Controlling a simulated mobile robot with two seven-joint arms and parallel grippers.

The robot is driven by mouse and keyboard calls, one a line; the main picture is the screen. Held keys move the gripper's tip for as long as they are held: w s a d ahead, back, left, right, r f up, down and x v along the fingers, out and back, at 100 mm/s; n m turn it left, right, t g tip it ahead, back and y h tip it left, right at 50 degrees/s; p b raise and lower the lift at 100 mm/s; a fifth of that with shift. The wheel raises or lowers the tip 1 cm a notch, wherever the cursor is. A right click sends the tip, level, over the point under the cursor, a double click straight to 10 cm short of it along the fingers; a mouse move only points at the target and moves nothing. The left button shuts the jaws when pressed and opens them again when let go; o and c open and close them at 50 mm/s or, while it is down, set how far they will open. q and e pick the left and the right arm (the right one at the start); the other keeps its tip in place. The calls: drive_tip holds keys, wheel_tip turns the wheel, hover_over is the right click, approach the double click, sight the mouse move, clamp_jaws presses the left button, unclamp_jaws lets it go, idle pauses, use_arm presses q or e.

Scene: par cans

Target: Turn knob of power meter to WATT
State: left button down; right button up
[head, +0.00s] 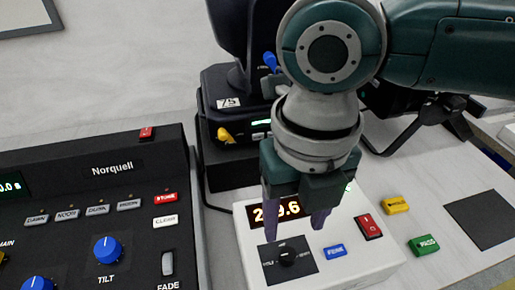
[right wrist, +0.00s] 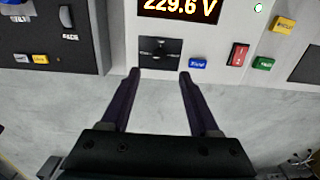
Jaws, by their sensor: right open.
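The power meter (head: 246,235) is a white box with a lit display (right wrist: 180,8) that reads 229.6 V in the right wrist view. Its black knob (head: 287,256) sits on a dark square plate; the knob also shows in the right wrist view (right wrist: 158,45). The labels around it are too small to read surely, and I cannot tell its exact pointing. My right gripper (head: 295,228) is open and empty, pointing down over the meter, its fingers spread to either side of the knob's line. In the right wrist view its fingertips (right wrist: 159,73) appear just below the knob plate, apart from it.
A blue button (head: 334,251) and a red rocker switch (head: 368,227) lie right of the knob. Yellow (head: 396,204) and green (head: 423,245) blocks stand further right. A black Norquell console (head: 75,190) fills the left. A black lamp unit (head: 222,110) stands behind.

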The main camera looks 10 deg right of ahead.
sight(288, 253)
wheel_tip(288, 253, down, 8)
drive_tip(key=shift+f+b, duration=0.1)
drive_tip(key=shift+b, duration=0.45)
drive_tip(key=shift+c, duration=0.4)
clamp_jaws()
